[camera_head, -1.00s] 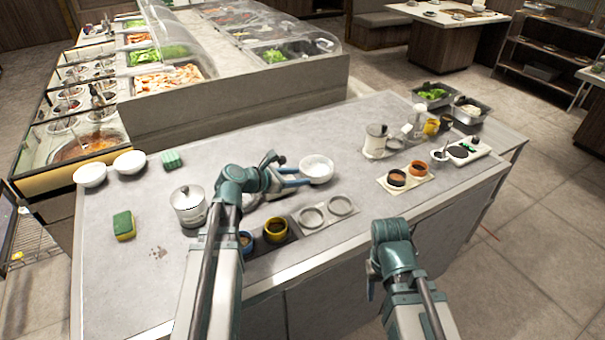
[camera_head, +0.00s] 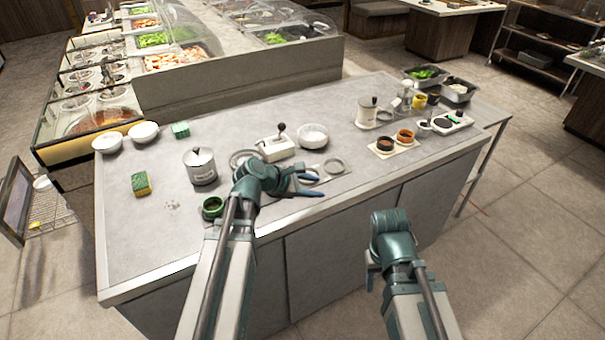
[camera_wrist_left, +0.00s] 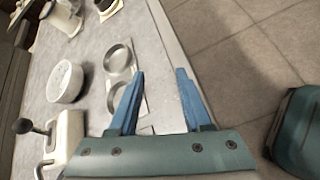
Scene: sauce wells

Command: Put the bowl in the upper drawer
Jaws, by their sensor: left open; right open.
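A white bowl (camera_head: 312,136) stands upright on the grey counter; it also shows in the left wrist view (camera_wrist_left: 65,82). Two more white bowls, one (camera_head: 107,142) and another (camera_head: 144,132), stand at the counter's far left. My left gripper (camera_head: 320,185) is open and empty at the counter's front edge, nearer me than the first bowl and apart from it. Its two blue fingers are spread in the left wrist view (camera_wrist_left: 160,72). Flat cabinet panels (camera_head: 325,232) form the counter's front; I cannot tell which is the upper drawer. My right gripper (camera_head: 370,278) is mostly hidden behind its wrist.
A white lever device (camera_head: 274,148), a lidded metal pot (camera_head: 200,166), a green pot (camera_head: 212,207) and a sponge (camera_head: 141,183) stand around my left arm. Metal rings (camera_head: 333,166) lie by the gripper. Sauce cups (camera_head: 405,136) stand at right. Floor before the counter is clear.

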